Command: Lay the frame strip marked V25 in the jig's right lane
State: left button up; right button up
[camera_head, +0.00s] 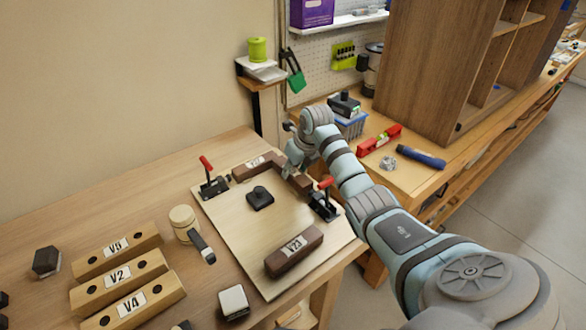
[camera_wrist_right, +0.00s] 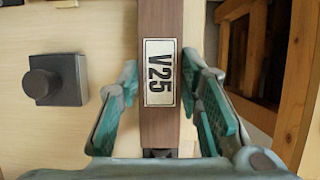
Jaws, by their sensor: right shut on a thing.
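The dark brown frame strip marked V25 (camera_wrist_right: 160,125) runs up the middle of the right wrist view, its label facing the camera. My right gripper (camera_wrist_right: 160,82) has a finger on each side of it and is shut on it. In the head view the right gripper (camera_head: 296,166) is at the right side of the pale jig board (camera_head: 240,225), and hides much of the V25 strip (camera_head: 302,184). Whether the strip rests on the board I cannot tell. Another brown strip (camera_head: 250,168) lies along the board's far side, and strip V23 (camera_head: 294,251) along its near side. My left gripper is not in view.
Toggle clamps with red handles stand at the board's left (camera_head: 212,185) and right (camera_head: 324,202). A black knob block (camera_head: 260,198) sits mid-board. Light wood blocks V9 (camera_head: 117,248), V2 (camera_head: 119,278) and V4 (camera_head: 132,304), and a mallet (camera_head: 190,230), lie to the left.

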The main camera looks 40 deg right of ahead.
jog(key=shift+f, duration=0.3)
jog(key=shift+s+a+f, duration=0.1)
jog(key=shift+s+f, duration=0.05)
dwell(0.6)
jog(key=o, duration=1.3)
jog(key=shift+o, duration=0.3)
jog(key=shift+o, duration=0.8)
